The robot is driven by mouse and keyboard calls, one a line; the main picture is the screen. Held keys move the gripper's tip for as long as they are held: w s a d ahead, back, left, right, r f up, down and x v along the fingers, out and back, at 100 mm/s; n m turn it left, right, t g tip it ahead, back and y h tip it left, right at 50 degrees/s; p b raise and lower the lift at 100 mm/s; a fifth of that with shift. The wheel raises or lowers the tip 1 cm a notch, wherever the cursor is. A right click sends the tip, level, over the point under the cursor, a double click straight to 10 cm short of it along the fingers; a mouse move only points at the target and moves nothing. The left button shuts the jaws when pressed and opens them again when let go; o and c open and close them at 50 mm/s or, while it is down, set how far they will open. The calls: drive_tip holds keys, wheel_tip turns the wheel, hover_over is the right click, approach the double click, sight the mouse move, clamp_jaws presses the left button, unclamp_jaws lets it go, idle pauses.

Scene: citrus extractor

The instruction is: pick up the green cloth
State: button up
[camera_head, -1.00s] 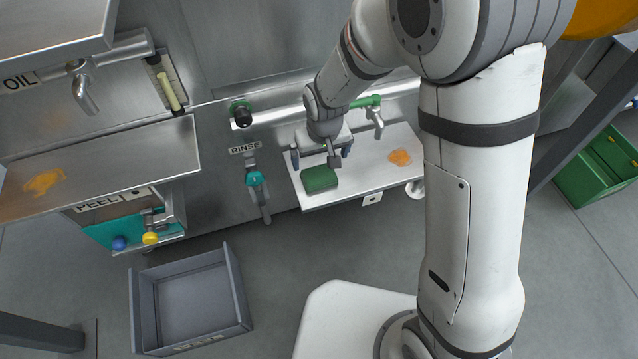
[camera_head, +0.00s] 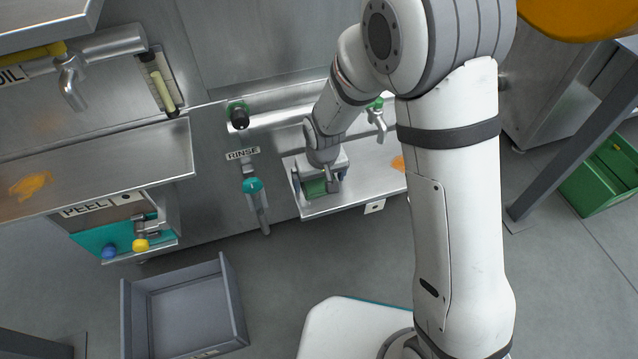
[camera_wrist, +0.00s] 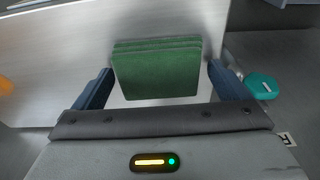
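The green cloth (camera_head: 315,188) is a folded green pad on the light metal shelf (camera_head: 366,176) below the rinse pipe. In the wrist view the cloth (camera_wrist: 157,69) lies ahead of my gripper (camera_wrist: 157,88), centred between its two blue fingers. I cannot tell the exact height of the fingertips above the shelf.
An orange stain (camera_head: 398,163) marks the shelf's right part. A green tap (camera_head: 376,118) stands behind it. The teal-handled rinse valve (camera_head: 253,186) hangs to the left. A grey crate (camera_head: 236,312) sits on the floor at lower left. A green bin (camera_head: 600,182) is at far right.

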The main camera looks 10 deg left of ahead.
sight(319, 182)
drive_tip(key=c, duration=0.7)
drive_tip(key=shift+r, duration=0.15)
drive_tip(key=shift+c, duration=0.2)
wheel_tip(319, 182, up, 10)
drive_tip(key=p, duration=0.4)
drive_tip(key=o, duration=0.4)
drive_tip(key=c, duration=0.3)
drive_tip(key=shift+s, duration=0.1)
